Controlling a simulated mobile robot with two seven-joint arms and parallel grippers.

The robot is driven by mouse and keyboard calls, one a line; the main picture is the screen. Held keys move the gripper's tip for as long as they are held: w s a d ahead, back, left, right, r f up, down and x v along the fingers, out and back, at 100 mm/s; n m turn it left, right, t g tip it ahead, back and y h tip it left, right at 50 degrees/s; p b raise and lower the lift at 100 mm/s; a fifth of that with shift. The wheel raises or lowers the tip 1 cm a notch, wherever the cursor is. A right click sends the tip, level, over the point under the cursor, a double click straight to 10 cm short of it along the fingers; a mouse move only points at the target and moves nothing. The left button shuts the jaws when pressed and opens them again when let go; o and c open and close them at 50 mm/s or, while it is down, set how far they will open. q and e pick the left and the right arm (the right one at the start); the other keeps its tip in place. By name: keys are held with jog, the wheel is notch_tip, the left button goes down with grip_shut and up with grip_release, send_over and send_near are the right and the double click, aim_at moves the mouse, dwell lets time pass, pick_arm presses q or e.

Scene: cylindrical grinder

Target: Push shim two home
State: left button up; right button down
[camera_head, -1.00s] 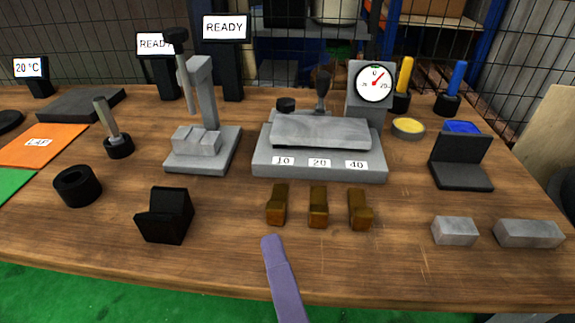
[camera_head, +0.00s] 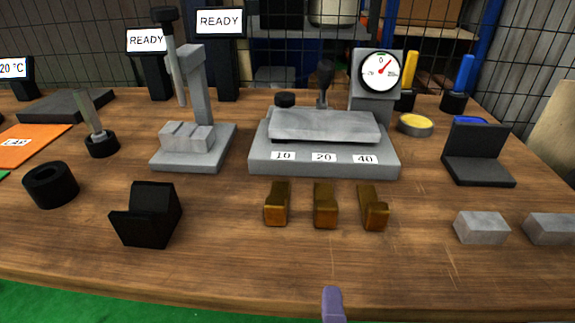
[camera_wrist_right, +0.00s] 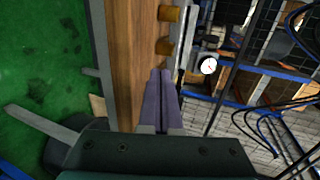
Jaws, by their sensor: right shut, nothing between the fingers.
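Three brass-coloured shims lie in a row on the table in front of a grey fixture (camera_head: 325,158) labelled 10, 20 and 40. They are the left shim (camera_head: 277,204), the middle shim (camera_head: 325,206) and the right shim (camera_head: 374,208). Which one is shim two is not marked on the pieces. My right gripper (camera_head: 333,292) shows as a purple fingertip at the table's front edge, below the middle shim and apart from it. In the right wrist view the gripper (camera_wrist_right: 161,73) is shut and empty, with two brass shims (camera_wrist_right: 165,47) beyond its tips. My left gripper is out of view.
A black V-shaped block (camera_head: 146,214) and a black ring (camera_head: 50,184) stand at the left. Grey blocks (camera_head: 481,227) and a black angled stand (camera_head: 478,155) are at the right. A dial gauge (camera_head: 380,71) rises behind the fixture. The table between gripper and shims is clear.

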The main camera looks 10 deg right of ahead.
aim_at(325, 218)
jog(key=x, duration=0.8)
jog(key=r+b+x, duration=0.1)
jog(key=x, duration=0.3)
jog(key=shift+w+d, duration=0.1)
jog(key=shift+w, duration=0.05)
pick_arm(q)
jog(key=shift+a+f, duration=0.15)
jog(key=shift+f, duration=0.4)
